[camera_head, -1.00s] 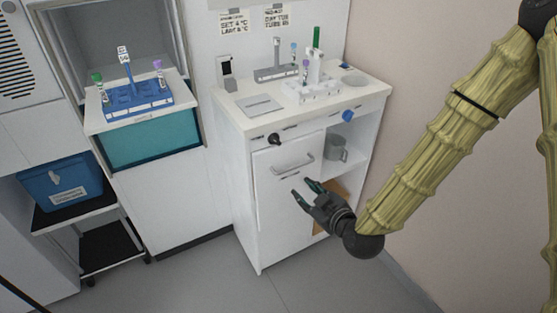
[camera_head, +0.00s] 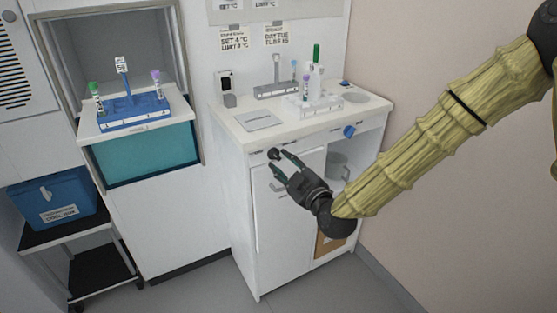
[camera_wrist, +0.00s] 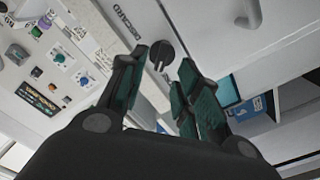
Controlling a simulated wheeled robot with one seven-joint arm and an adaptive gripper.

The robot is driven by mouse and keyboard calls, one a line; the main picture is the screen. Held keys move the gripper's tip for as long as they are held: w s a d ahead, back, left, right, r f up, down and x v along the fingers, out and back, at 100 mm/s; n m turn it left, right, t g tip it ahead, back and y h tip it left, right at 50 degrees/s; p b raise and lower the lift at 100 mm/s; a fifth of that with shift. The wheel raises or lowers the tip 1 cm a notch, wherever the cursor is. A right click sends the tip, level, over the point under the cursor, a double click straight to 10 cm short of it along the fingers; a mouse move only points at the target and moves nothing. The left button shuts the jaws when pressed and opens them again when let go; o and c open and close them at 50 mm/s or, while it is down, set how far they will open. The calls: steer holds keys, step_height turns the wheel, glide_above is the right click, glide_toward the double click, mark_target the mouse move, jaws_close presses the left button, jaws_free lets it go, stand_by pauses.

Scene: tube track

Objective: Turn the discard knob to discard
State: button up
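The black discard knob (camera_head: 274,154) is on the front panel of the white cabinet, under the counter's left part. In the wrist view the knob (camera_wrist: 161,55) has a pale pointer line, and a "DISCARD" label (camera_wrist: 120,20) is beside it. My gripper (camera_head: 281,160) is open in front of the panel, its dark green-padded fingers pointing at the knob. In the wrist view the knob shows between the two fingertips, with space at the sides. I cannot tell whether either finger touches it.
A blue knob (camera_head: 349,131) is farther right on the same panel. A door with a bar handle (camera_head: 277,187) is below the black knob. The counter (camera_head: 234,126) holds a white tube rack (camera_head: 311,107). A grey mug (camera_head: 337,162) stands on the open shelf at right.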

mark_target(276, 157)
steer(key=shift+x, duration=1.85)
jaws_close()
